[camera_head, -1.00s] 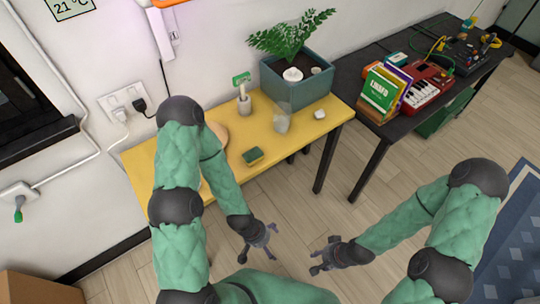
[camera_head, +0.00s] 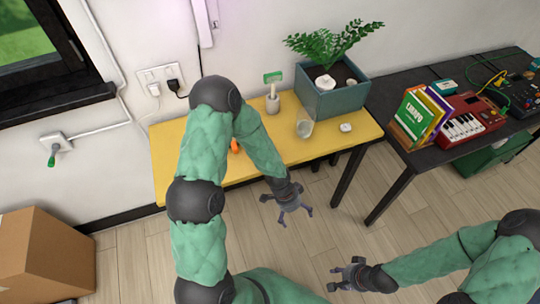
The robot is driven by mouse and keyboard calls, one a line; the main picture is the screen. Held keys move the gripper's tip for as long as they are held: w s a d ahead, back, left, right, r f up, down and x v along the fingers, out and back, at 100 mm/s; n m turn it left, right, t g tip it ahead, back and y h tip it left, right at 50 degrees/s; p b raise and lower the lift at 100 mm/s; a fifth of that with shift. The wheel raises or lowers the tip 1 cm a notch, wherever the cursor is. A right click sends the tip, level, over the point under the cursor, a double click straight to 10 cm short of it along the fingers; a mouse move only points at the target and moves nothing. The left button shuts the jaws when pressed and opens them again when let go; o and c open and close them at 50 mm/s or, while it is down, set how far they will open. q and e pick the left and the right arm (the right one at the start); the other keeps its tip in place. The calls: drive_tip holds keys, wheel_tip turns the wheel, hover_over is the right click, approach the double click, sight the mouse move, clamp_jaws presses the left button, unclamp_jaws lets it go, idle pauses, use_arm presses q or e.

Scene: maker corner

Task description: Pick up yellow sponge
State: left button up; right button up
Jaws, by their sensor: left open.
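The yellow sponge does not show now. A small green-topped sponge lay on the yellow table (camera_head: 330,147) earlier, and my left forearm now covers about that spot. My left gripper (camera_head: 288,212) is open and empty, just off the table's front edge, with the floor behind it in the view. My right gripper (camera_head: 338,279) is open and empty, low over the floor at the lower right, away from the table.
On the table stand a clear glass (camera_head: 304,128), a small pot with a green label (camera_head: 272,101), a white object (camera_head: 346,127) and a planter (camera_head: 335,99). An orange item (camera_head: 235,146) is partly hidden by my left arm. A dark table (camera_head: 410,153) stands right, a cardboard box (camera_head: 45,255) left.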

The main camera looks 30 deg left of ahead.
use_arm(q)
drive_tip(key=w+a+r+m+y, duration=0.3)
drive_tip(key=w+a+r+m, duration=0.3)
drive_tip(key=a+r+m, duration=0.35)
drive_tip(key=w+a+r+m+y, duration=0.2)
drive_tip(key=w+a+r+m, duration=0.4)
drive_tip(key=a+r+m, duration=0.3)
drive_tip(key=shift+n+t, duration=0.3)
drive_tip(key=shift+n, duration=0.45)
drive_tip(key=f, duration=0.1)
drive_tip(key=f+b, duration=0.1)
drive_tip(key=f, duration=0.1)
drive_tip(key=f+b, duration=0.1)
drive_tip(key=shift+w+d+f, duration=0.1)
drive_tip(key=shift+w+f, duration=0.2)
drive_tip(key=shift+f, duration=0.05)
drive_tip(key=f+b, duration=0.2)
drive_tip(key=f, duration=0.1)
drive_tip(key=f+b, duration=0.1)
drive_tip(key=f, duration=0.1)
drive_tip(key=shift+w+a, duration=0.35)
drive_tip(key=c, duration=1.1)
drive_tip(key=shift+o, duration=0.2)
drive_tip(key=shift+r, duration=0.15)
